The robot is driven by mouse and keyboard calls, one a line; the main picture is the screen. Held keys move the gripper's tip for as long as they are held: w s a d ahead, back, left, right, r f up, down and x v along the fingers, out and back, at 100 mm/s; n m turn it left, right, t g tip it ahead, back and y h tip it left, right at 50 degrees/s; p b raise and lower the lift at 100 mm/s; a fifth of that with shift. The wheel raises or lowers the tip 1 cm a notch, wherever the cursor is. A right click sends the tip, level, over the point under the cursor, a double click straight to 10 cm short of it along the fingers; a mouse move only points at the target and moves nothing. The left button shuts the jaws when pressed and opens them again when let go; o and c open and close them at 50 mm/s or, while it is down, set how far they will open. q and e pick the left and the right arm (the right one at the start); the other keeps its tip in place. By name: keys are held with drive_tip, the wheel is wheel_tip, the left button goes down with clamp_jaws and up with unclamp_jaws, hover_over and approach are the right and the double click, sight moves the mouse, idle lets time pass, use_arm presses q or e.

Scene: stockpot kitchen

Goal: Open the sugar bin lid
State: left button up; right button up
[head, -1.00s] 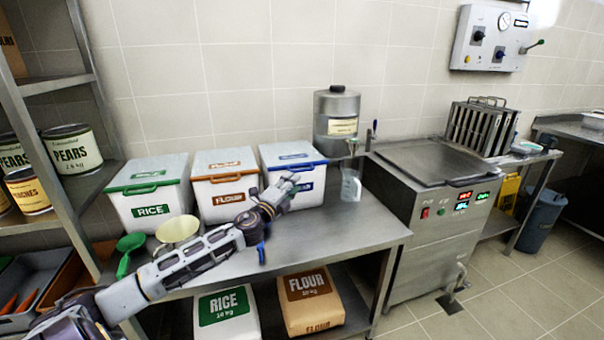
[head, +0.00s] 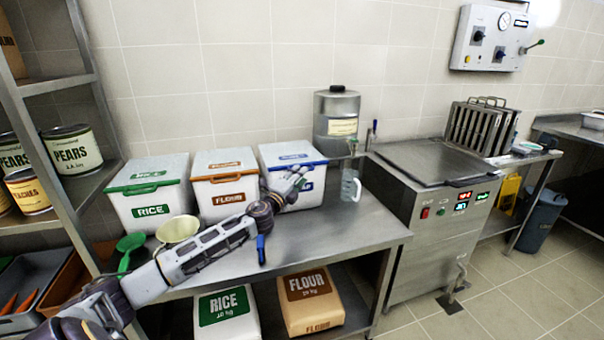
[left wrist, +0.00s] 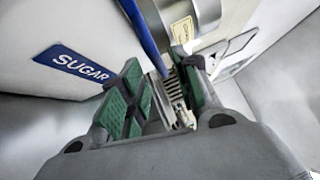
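The sugar bin (head: 283,157) is a white box with a blue-edged lid, rightmost of three bins on the steel counter. Its lid looks closed. My left gripper (head: 300,178) is at the front right of this bin and hides part of its front and label. In the left wrist view, the blue SUGAR label (left wrist: 80,65) is left of my left gripper (left wrist: 160,98). Its green-padded fingers are apart, with the blue lid edge (left wrist: 143,32) running down toward the gap between them. I cannot tell whether they touch it. My right gripper is not in view.
The flour bin (head: 222,200) and rice bin (head: 148,208) stand to the left. A metal dispenser (head: 336,112) and clear jug (head: 350,188) are on the right. A cream bowl (head: 178,230) and green scoop (head: 130,244) lie in front. The counter's front right (head: 340,235) is clear.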

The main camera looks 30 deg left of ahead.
use_arm(q)
drive_tip(key=shift+w+a+r, duration=0.1)
drive_tip(key=shift+w+r, duration=0.05)
drive_tip(key=shift+w, duration=1.3)
clamp_jaws()
